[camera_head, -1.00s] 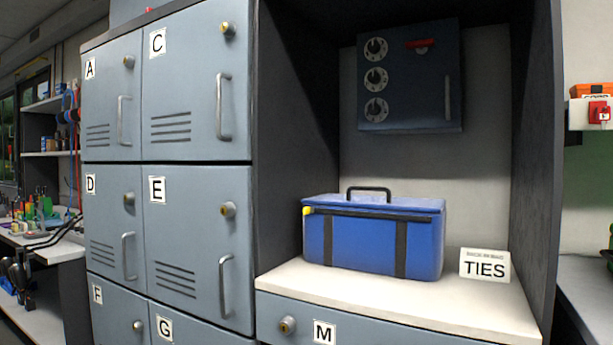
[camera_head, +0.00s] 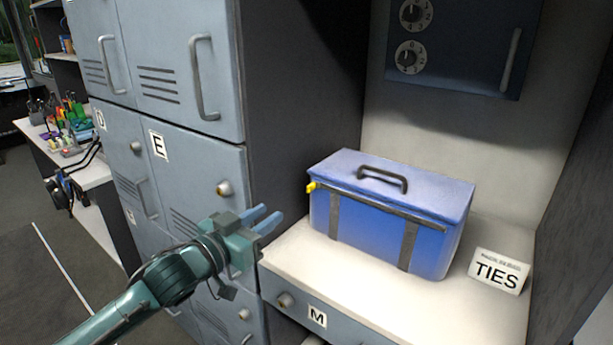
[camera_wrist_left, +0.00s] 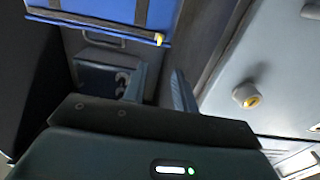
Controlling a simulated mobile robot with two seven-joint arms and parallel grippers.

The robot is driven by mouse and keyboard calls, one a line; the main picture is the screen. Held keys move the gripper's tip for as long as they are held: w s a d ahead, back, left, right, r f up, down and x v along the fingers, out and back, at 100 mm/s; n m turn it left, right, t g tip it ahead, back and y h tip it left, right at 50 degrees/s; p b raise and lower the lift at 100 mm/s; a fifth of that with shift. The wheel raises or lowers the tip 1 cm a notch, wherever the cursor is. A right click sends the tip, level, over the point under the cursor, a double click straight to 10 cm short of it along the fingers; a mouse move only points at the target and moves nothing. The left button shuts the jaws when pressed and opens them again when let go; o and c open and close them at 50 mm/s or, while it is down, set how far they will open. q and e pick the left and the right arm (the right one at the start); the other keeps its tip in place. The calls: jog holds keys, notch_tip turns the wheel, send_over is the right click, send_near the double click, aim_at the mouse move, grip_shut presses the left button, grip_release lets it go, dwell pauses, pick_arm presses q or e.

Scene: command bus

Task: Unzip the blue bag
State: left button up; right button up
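The blue bag (camera_head: 382,225) stands upright on the white shelf of the open cubby, with two dark vertical straps and a dark handle (camera_head: 383,178) on its lid. A dark zip band runs along its upper front edge. The yellow zipper pull (camera_head: 312,187) is at the band's left end. My left gripper (camera_head: 274,210) is left of the bag and in front of the lockers, open and empty, apart from the pull. In the left wrist view the bag (camera_wrist_left: 105,9) is at the top, with the yellow pull (camera_wrist_left: 158,39) beyond the fingers. My right gripper is not in view.
Grey lockers with handles and knobs, such as locker E (camera_head: 185,170), stand left of the cubby. A TIES sign (camera_head: 498,272) sits right of the bag. A dark blue box with dials (camera_head: 462,45) hangs above. Drawer M (camera_head: 335,312) is below; white shelf space lies before the bag.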

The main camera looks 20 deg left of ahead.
aim_at(307, 188)
pick_arm(q)
jog(key=p+x, duration=0.1)
jog(key=x, duration=1.1)
jog(key=shift+w+d, duration=0.15)
grip_shut()
